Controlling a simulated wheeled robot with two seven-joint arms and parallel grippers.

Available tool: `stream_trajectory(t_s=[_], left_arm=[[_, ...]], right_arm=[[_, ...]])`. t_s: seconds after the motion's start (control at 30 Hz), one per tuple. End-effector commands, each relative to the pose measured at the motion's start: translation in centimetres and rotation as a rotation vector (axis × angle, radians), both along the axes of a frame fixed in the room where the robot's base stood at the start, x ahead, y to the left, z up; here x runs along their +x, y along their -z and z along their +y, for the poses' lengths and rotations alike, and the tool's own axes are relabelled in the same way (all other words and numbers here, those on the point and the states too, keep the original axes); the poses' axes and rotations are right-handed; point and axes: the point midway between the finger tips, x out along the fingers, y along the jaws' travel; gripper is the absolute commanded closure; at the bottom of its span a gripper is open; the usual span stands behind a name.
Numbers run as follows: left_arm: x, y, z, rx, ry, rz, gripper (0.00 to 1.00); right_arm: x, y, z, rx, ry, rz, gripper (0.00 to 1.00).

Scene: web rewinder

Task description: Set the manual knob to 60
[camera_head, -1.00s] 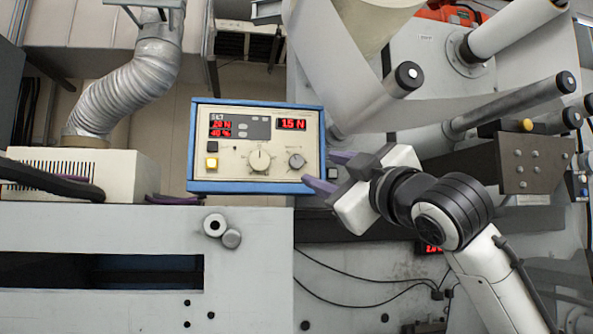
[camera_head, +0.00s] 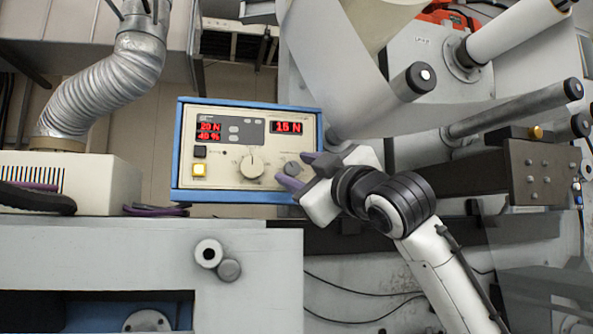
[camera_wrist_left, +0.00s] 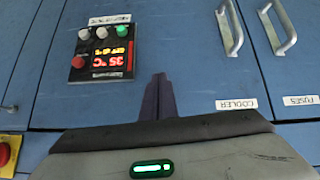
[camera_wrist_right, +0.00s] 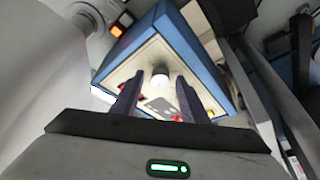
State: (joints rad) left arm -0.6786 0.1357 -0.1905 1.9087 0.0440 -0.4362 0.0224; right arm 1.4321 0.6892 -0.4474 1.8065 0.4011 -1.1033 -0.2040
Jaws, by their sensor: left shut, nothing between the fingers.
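The control box (camera_head: 187,150) has a cream face in a blue frame, with red readouts of 20 N, 40 % and what looks like 1.5 N. A larger pale knob (camera_head: 251,166) sits at its lower middle and a smaller grey knob (camera_head: 292,168) to the right; their labels are too small to read. My right gripper (camera_head: 300,170) is open, its purple fingers at the grey knob; contact is unclear. In the right wrist view a knob (camera_wrist_right: 161,83) shows between the fingertips (camera_wrist_right: 159,78). My left gripper (camera_wrist_left: 157,95) is shut and empty before a blue cabinet.
The blue cabinet (camera_wrist_left: 180,60) carries handles (camera_wrist_left: 230,28) and a panel reading 35 °C (camera_wrist_left: 103,48). In the head view, rollers (camera_head: 510,105) and a web (camera_head: 345,75) stand right of the box. A flexible duct (camera_head: 100,85) is at left, a grey machine top (camera_head: 120,250) below.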

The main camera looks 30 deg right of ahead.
Motion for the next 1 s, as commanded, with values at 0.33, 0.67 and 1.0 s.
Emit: stream_trajectory(t_s=[0.33, 0.67, 1.0], left_arm=[[-0.4, 0.2, 0.0, -0.001, 0.000, 0.006, 1.00], [-0.5, 1.1, 0.0, 0.000, 0.000, 0.009, 1.00], [-0.5, 2.9, 0.0, 0.000, 0.000, 0.009, 1.00]], right_arm=[[0.0, 0.0, 0.0, 0.002, -0.001, -0.001, 0.99], [0.0, 0.2, 0.2, 0.099, -0.005, -0.027, 0.99], [0.1, 0.4, 0.5, 0.375, -0.006, -0.097, 0.99]])
